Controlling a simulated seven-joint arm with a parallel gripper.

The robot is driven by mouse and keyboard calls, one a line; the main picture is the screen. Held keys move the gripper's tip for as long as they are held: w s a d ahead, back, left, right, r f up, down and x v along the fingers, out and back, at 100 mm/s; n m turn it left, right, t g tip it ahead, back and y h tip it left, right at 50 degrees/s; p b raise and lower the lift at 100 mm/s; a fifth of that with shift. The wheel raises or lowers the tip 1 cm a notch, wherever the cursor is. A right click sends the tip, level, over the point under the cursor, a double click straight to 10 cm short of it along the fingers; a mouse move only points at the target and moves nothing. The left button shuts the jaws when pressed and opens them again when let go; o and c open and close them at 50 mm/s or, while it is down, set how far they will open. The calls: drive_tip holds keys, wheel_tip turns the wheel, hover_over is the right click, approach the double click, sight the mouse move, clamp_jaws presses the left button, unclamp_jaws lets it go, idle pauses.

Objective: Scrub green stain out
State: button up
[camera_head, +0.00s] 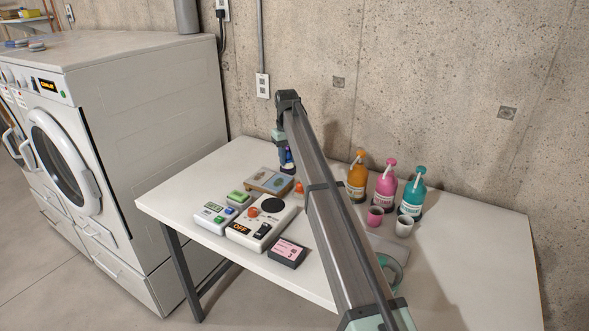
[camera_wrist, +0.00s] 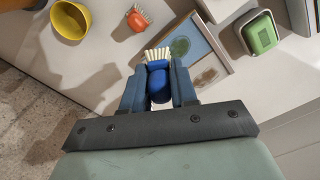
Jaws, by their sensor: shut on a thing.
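My gripper (camera_wrist: 158,76) is shut on a blue brush (camera_wrist: 159,88) with cream bristles, which point away from the wrist. In the head view my gripper (camera_head: 286,158) is at the back of the table, just above the far edge of a wood-edged board (camera_head: 256,187). The board also shows in the wrist view (camera_wrist: 217,43), with two panels. A green stain (camera_wrist: 180,47) is on its blue-grey panel, just right of the bristles. A brown stain (camera_wrist: 209,76) is on the paler panel. I cannot tell whether the bristles touch the board.
An orange brush (camera_wrist: 138,20) and a yellow cup (camera_wrist: 70,20) are nearby. A green block (camera_wrist: 261,33) sits in a tray beside the board. A device marked OFF (camera_head: 262,222) and a pink-labelled box (camera_head: 287,252) stand in front. Bottles (camera_head: 385,183) and cups stand right.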

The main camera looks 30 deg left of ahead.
drive_tip(key=n, duration=0.3)
drive_tip(key=shift+w, duration=0.1)
